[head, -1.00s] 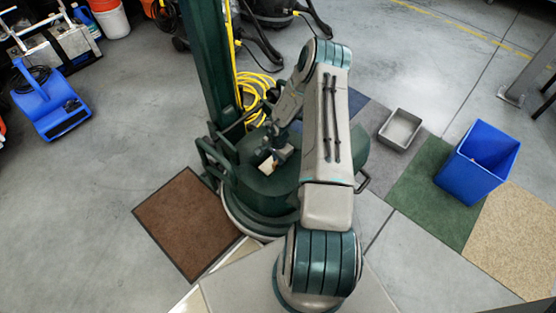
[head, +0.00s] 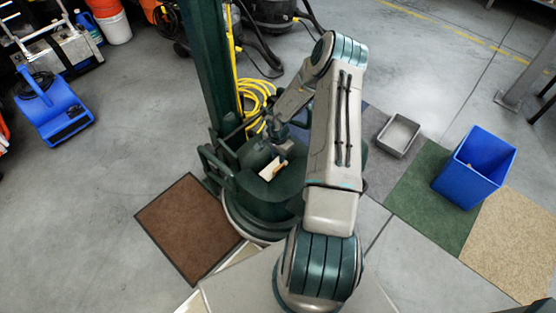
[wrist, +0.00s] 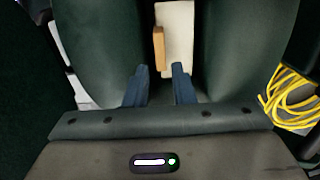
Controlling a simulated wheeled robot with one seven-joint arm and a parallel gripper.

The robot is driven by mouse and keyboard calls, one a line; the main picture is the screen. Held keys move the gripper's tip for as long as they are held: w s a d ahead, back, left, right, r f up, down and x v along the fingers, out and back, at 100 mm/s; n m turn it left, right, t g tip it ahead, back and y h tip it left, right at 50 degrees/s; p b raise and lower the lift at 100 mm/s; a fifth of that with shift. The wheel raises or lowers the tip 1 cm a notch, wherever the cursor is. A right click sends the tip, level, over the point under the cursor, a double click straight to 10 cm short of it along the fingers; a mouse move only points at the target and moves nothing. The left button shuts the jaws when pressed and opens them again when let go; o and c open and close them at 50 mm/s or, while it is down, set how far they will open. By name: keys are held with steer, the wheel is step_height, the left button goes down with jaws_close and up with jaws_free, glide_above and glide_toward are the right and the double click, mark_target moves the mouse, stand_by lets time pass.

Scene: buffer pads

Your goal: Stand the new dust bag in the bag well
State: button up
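The dust bag, a cream block with a tan card-like strip on one side, shows in the wrist view (wrist: 178,35) and in the head view (head: 272,169). It is in a gap between rounded parts of the dark green machine (head: 275,195), which I take to be the bag well; its lower end is hidden. My gripper (wrist: 160,68) has two dark blue fingers set apart, with the bag just beyond the tips. In the head view my gripper (head: 281,150) is right above the bag. I see no finger closed on it.
A yellow coiled hose (head: 257,98) lies behind the machine. A brown mat (head: 190,228) is at its left. At right stand a grey bin (head: 397,137) and a blue bin (head: 468,178) with something inside, on carpet squares. A blue blower (head: 52,108) stands far left.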

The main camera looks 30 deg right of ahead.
steer(key=w+a+r+n+t+h+p, duration=0.15)
steer(key=w+r, duration=0.25)
steer(key=r, duration=0.5)
steer(key=w+a+r+n+t+y, duration=0.1)
steer(key=w+r+n+t, duration=0.15)
steer(key=r, duration=0.65)
steer(key=a+r+n+t+y, duration=0.25)
steer(key=a+r+n, duration=0.25)
steer(key=a+r, duration=0.7)
steer(key=s+a+r+n+g+y, duration=0.15)
steer(key=s+a+r+n, duration=0.3)
steer(key=s+r, duration=0.6)
steer(key=s+d+r+g+h, duration=0.1)
steer(key=s, duration=0.8)
steer(key=s+d+g+h, duration=0.1)
steer(key=s+g+h, duration=0.1)
steer(key=s, duration=0.8)
steer(key=shift+d+r+n+g, duration=0.3)
steer(key=shift+r+n, duration=0.05)
steer(key=shift+h, duration=0.25)
